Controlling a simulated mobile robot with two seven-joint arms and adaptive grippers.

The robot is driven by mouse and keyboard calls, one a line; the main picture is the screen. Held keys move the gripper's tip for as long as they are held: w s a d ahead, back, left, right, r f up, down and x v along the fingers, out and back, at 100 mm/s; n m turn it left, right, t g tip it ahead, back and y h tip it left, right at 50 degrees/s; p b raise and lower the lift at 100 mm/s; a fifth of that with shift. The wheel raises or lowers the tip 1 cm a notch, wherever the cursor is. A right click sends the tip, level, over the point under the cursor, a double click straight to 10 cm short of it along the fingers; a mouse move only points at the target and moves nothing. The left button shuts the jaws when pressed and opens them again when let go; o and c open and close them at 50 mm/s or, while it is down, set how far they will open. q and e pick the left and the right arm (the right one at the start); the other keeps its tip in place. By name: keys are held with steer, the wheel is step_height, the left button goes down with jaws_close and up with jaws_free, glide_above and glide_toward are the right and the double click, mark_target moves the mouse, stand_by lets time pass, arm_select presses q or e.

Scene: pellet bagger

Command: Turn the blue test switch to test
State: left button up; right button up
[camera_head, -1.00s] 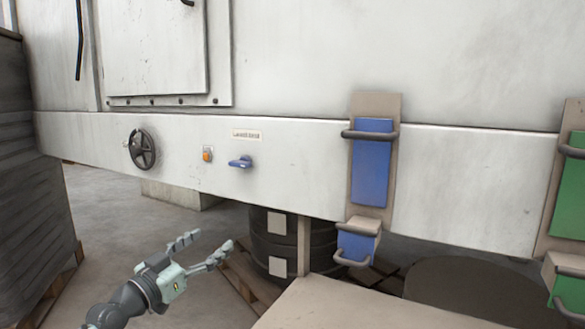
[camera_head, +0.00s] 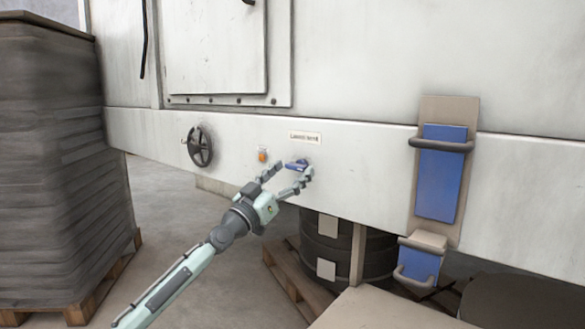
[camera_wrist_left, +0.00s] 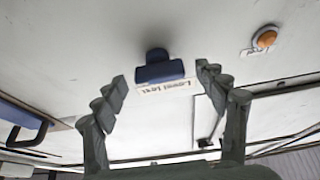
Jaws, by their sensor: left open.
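The blue test switch (camera_head: 297,165) sits on the white panel of the machine, below a small printed label (camera_head: 304,138). My left gripper (camera_head: 289,178) is open, with its fingers close to the switch in the head view. In the left wrist view the switch (camera_wrist_left: 160,68) shows between and just beyond the two open fingertips (camera_wrist_left: 162,85), with the label (camera_wrist_left: 161,86) behind it. No grip on the switch shows. The label's small text is hard to read. My right gripper is not in view.
An orange button (camera_head: 262,155) and a black handwheel (camera_head: 199,147) are on the panel left of the switch. A blue-fronted bracket (camera_head: 441,172) is to the right. A wrapped pallet stack (camera_head: 60,160) stands at the left; dark drums (camera_head: 345,245) stand below the panel.

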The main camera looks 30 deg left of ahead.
arm_select(q)
steer(key=shift+w+r, duration=0.1)
steer(key=shift+w, duration=0.25)
steer(key=c, duration=1.1)
steer(key=shift+c, duration=0.2)
